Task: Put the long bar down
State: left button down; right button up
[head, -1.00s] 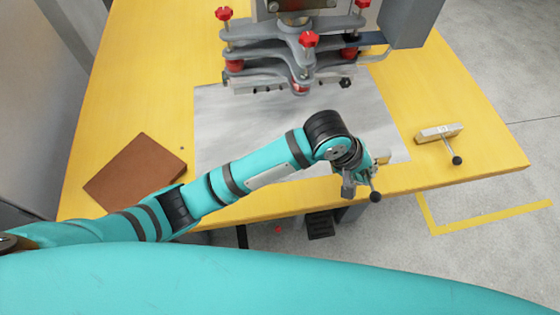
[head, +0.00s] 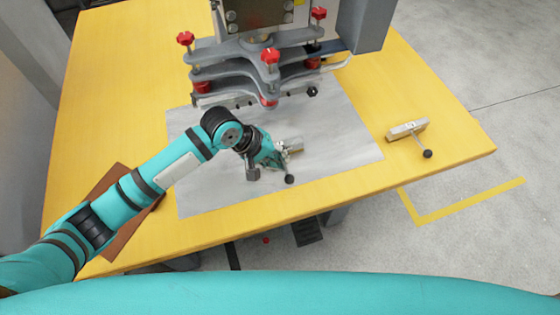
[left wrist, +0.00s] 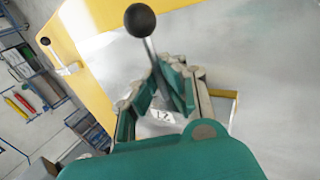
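A pale metal bar (head: 292,144) with a rod ending in a black ball (head: 289,179) is in my left gripper (head: 280,152); I take it to be the long bar. My left gripper is shut on it over the grey sheet (head: 330,165); the gap to the sheet is hard to tell. In the left wrist view the bar (left wrist: 160,118) shows between the green fingers (left wrist: 165,95), with a small label, and its ball handle (left wrist: 140,20) points away. The fingers hide part of the bar. My right gripper is out of view.
A similar bar with a ball handle (head: 407,131) lies at the right of the yellow table (head: 440,150). The press with red knobs (head: 265,58) stands behind the sheet. A brown board (head: 118,180) lies at the left, partly behind my arm. The sheet's front right is clear.

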pick_arm(q)
notch_tip(320, 180, down, 2)
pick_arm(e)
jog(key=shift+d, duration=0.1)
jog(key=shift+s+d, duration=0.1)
pick_arm(q)
jog(key=c, duration=2)
grip_release()
jog(key=shift+f, duration=0.15)
jog(key=o, duration=0.5)
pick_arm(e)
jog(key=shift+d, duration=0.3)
pick_arm(q)
jog(key=v, duration=1.2)
jog(key=shift+p, duration=0.3)
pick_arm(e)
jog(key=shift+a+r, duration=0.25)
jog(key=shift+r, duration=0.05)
